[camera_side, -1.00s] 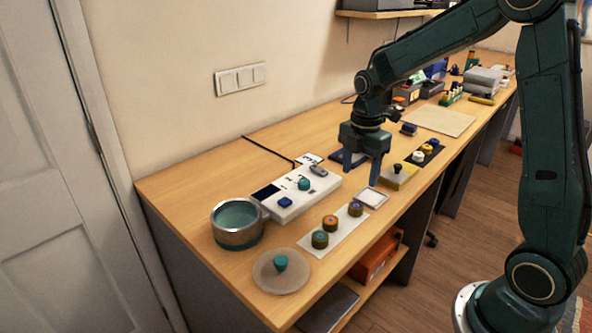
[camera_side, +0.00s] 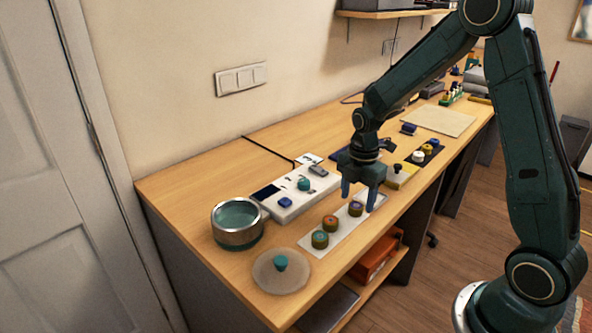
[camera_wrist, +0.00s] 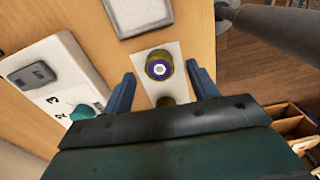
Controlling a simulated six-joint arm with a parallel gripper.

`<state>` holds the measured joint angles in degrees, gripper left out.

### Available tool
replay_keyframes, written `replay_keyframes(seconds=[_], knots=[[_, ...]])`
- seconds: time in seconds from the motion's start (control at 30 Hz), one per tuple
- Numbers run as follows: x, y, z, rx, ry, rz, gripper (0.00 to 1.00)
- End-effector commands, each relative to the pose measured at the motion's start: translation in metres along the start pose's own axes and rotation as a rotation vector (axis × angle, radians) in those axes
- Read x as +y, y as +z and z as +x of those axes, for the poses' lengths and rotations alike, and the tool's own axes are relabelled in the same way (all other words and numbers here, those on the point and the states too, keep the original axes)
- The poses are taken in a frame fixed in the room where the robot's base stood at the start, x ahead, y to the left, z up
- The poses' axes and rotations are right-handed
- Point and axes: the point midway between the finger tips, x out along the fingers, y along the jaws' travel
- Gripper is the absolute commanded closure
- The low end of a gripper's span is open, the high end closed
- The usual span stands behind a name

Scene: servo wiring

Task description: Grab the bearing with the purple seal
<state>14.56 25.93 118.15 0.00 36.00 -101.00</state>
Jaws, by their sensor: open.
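The bearing with the purple seal (camera_side: 356,209) stands at the far end of a white strip (camera_side: 346,229) near the bench's front edge. In the wrist view this bearing (camera_wrist: 159,65) shows a purple ring around a pale centre. My gripper (camera_side: 358,200) is open above that end of the strip. In the wrist view its two fingers (camera_wrist: 163,82) stand apart, to the left and right of the bearing's line, with nothing between them held. Two more bearings share the strip: one with an orange seal (camera_side: 330,223) and one with a teal seal (camera_side: 320,240).
A white device (camera_side: 300,196) with a teal knob lies left of the strip. A metal pot (camera_side: 238,222) and a round disc with a teal knob (camera_side: 281,275) stand nearer. A yellow block (camera_side: 401,177) and a dark tray of parts (camera_side: 428,152) lie beyond my gripper.

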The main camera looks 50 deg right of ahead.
Motion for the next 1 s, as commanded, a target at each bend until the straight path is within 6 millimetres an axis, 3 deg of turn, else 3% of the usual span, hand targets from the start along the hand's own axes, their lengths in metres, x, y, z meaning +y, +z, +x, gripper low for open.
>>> replay_keyframes(seconds=[0.23, 0.73, 1.0], knots=[[0.0, 0.0, 0.019, 0.0, 0.0, 0.0, 0.41], [0.0, 0.0, 0.019, 0.0, 0.001, 0.0, 0.41], [0.0, 0.0, 0.019, 0.0, 0.001, 0.0, 0.92]])
